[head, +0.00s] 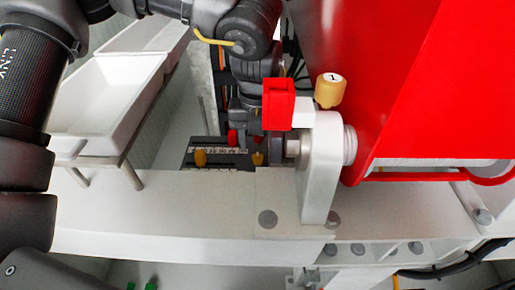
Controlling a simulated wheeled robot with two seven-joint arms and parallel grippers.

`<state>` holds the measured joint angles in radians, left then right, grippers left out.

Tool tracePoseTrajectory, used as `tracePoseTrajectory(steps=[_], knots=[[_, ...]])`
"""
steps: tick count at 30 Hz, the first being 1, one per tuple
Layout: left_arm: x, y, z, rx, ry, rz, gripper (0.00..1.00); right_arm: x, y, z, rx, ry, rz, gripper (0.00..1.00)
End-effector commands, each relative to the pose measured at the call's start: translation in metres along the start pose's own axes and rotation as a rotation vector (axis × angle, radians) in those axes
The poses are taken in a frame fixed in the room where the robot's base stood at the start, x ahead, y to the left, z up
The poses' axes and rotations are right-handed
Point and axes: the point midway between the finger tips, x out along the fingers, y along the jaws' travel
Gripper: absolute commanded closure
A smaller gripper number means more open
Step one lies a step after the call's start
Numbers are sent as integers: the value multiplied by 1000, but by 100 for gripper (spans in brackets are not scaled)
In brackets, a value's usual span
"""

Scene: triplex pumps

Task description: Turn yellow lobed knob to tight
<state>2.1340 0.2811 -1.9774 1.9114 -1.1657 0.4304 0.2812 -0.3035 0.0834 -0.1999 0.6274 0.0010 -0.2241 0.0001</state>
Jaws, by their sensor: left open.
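Two small yellow knobs show on a dark panel (222,168) low in the middle of the head view. One knob (200,158) is at the panel's left, in the open. The other knob (258,158) is at its right, just below my left gripper (253,138). My left gripper points down over the panel and is open. Its right side is partly hidden behind a red block. I cannot tell whether it touches the right knob. The lobes and marks of the knobs are too small to read. My right gripper is not in view.
A large red housing (390,70) fills the upper right. A red block (278,103), a tan cap marked 1 (330,92) and a white bracket (320,175) stand close right of my gripper. A white tray (105,100) is at left. A white beam (150,215) crosses in front.

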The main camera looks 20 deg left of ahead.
Motion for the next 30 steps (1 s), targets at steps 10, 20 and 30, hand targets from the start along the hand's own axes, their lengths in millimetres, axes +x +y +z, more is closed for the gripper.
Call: tracePoseTrajectory(steps=[10,20,30], knots=[[30,0,0,0,1,0,53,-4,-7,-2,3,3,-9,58],[31,0,0,0,0,0,64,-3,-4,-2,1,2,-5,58],[31,0,0,0,0,0,98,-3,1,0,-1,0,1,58]])
